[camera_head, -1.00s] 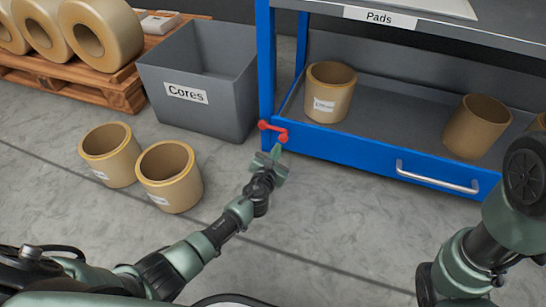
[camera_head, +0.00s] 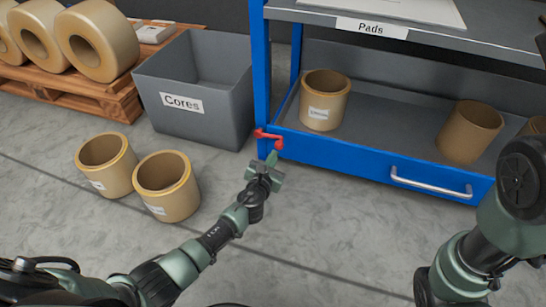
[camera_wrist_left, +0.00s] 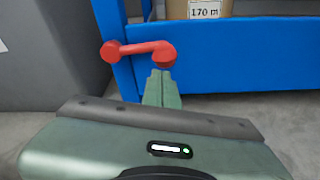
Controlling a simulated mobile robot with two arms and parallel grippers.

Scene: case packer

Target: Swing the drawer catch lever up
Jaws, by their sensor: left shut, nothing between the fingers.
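The red catch lever (camera_head: 268,138) sits at the left end of the blue drawer front (camera_head: 330,158), by the blue post. In the left wrist view the lever (camera_wrist_left: 140,49) runs roughly level, with a round knob at each end. My left gripper (camera_head: 271,160) is shut and empty. Its fingertips (camera_wrist_left: 161,76) are just below the lever's right knob; whether they touch it I cannot tell. My right arm (camera_head: 470,240) shows at the right edge, but its gripper is out of view.
A grey Cores bin (camera_head: 190,112) stands left of the blue post (camera_head: 262,75). Two tan cores (camera_head: 168,188) stand on the floor at left. The drawer holds several cores and has a silver handle (camera_head: 430,187). The floor in front is clear.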

